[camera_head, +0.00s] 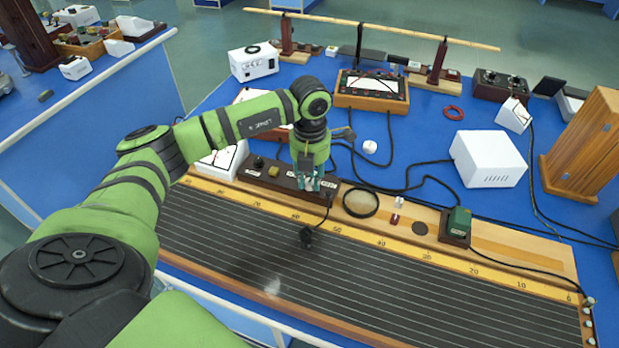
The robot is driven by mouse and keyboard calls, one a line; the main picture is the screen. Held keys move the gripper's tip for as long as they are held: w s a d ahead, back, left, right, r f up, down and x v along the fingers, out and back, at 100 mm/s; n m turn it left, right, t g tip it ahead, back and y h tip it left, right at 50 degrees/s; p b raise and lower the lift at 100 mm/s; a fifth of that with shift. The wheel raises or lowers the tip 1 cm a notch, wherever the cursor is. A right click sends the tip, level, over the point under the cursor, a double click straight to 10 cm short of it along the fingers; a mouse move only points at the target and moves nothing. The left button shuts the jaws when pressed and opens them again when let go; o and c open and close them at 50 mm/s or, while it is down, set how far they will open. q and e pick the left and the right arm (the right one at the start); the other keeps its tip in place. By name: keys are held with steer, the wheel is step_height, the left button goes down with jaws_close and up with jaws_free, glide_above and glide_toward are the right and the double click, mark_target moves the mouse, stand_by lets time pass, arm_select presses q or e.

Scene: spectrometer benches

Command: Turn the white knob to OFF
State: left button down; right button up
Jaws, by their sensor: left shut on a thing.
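A long dark control box (245,174) sits at the back edge of the ruled board, with a black knob (258,162) and a tan knob (273,171) in a row. My left gripper (314,187) points down at the right part of this box. It is shut on what appears to be the white knob, the third in the row. The fingers hide most of that knob, so I cannot read its setting or the OFF mark. My right gripper is out of view.
Behind stand a white power unit (253,63), an orange-framed meter (372,91) and a white box (488,158). A round lens (360,202) and a green-topped block (457,224) lie right of the gripper. Black cables cross the blue table. The ruled board (400,290) is mostly clear.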

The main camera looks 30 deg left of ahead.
mark_target(311, 180)
arm_select(q)
steer(key=shift+w+r+n, duration=0.15)
steer(key=shift+n, duration=0.45)
steer(key=c, duration=1)
jaws_free()
step_height(311, 180, up, 12)
steer(key=shift+f, duration=0.1)
